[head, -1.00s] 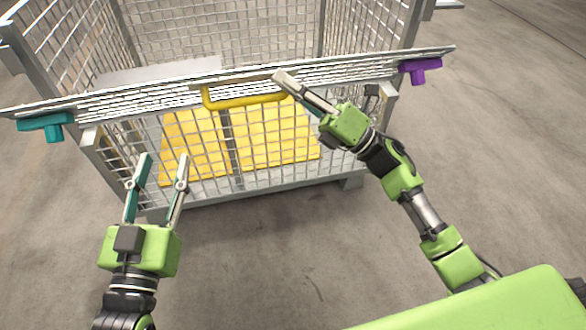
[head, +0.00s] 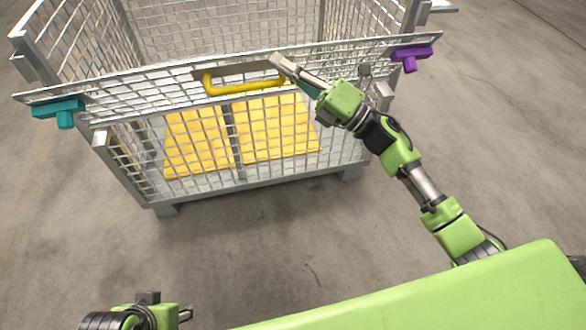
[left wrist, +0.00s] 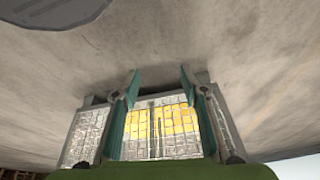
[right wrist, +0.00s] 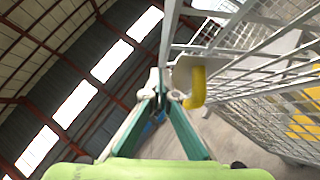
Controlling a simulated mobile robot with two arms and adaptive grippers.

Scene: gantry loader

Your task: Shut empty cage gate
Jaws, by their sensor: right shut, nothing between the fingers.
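The wire-mesh cage (head: 150,203) stands ahead, with no load visible inside. Its gate (head: 140,88) is a mesh panel across the upper front, leaning outward from the cage. The gate has a yellow handle (head: 245,88), a teal latch (head: 62,110) at its left end and a purple latch (head: 410,55) at its right end. My right gripper (head: 274,60) is shut and empty, its tips against or very near the gate just right of the handle. The handle also shows beside the fingers in the right wrist view (right wrist: 197,88). My left gripper (left wrist: 160,76) is open and empty, low and back from the cage.
Yellow panels (head: 200,140) show through the lower mesh. The concrete floor (head: 270,235) between my base and the cage is clear. Cage feet (head: 165,210) stand out at the front corners.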

